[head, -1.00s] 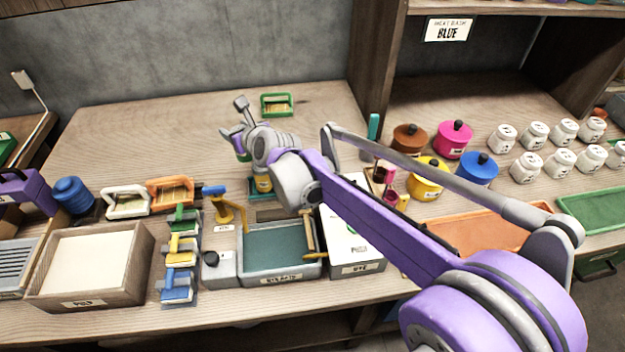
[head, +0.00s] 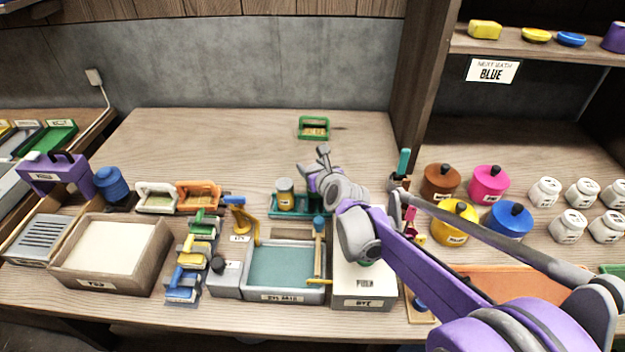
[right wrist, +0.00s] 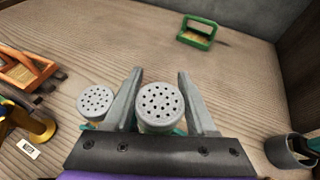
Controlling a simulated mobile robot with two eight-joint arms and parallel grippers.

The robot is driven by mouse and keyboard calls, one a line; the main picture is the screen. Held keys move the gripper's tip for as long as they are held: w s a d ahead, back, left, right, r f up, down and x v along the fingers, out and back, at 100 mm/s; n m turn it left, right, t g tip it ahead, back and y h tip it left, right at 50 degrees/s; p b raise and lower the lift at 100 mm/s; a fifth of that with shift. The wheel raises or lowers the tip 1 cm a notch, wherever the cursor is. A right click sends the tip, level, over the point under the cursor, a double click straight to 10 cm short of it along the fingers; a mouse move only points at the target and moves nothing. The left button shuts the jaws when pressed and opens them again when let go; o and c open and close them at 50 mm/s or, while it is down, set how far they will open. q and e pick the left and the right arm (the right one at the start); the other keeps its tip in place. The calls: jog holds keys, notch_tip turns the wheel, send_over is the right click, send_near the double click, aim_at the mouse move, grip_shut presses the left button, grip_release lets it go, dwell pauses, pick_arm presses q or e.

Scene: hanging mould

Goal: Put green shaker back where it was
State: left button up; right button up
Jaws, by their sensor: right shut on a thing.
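My right gripper (head: 314,176) is shut on a shaker whose round grey perforated lid (right wrist: 160,106) shows between the fingers (right wrist: 160,74) in the right wrist view. A second shaker (head: 285,194), with a yellow body and grey lid, stands on a teal holder (head: 275,212) just left of the gripper. Its lid also shows left of the fingers in the right wrist view (right wrist: 95,101). I cannot tell whether the held shaker touches the holder. My left gripper is out of view.
A teal-filled vat (head: 285,298) and a white-topped box (head: 350,303) stand in front. A dark cup (right wrist: 291,151) stands right of the gripper. Lidded pots (head: 440,183) stand farther right.

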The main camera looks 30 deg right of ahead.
jog(key=shift+f, duration=1.8)
jog(key=shift+b, duration=0.35)
jog(key=shift+f, duration=0.2)
jog(key=o, duration=1.4)
jog(key=shift+r, duration=0.15)
jog(key=shift+s+r, duration=0.2)
jog(key=p+v, duration=0.2)
jog(key=v, duration=0.9)
jog(key=shift+s+r, duration=0.1)
jog(key=shift+s, duration=0.2)
